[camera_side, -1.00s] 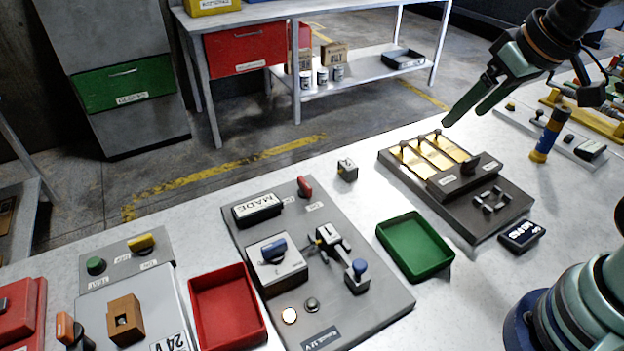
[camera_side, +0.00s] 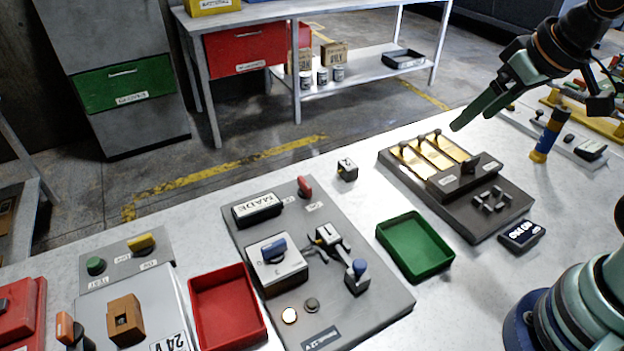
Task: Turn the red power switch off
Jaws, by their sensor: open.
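The red power switch (camera_side: 304,186) is a small red lever at the top right corner of the grey control panel (camera_side: 375,305) in the side view. Small labels lie beside it, too small to read surely. My gripper (camera_side: 468,122) is open and empty, in the air at the upper right, above the far edge of the brass-strip unit (camera_side: 432,152). It is well to the right of the red switch and apart from it. Nothing hides the switch.
The panel also bears a MADE block (camera_side: 257,207), a blue rotary knob (camera_side: 273,249), a blue-topped lever (camera_side: 358,270) and a lit button (camera_side: 289,315). A small cube (camera_side: 347,169), a green tray (camera_side: 414,247) and a red tray (camera_side: 227,306) stand nearby.

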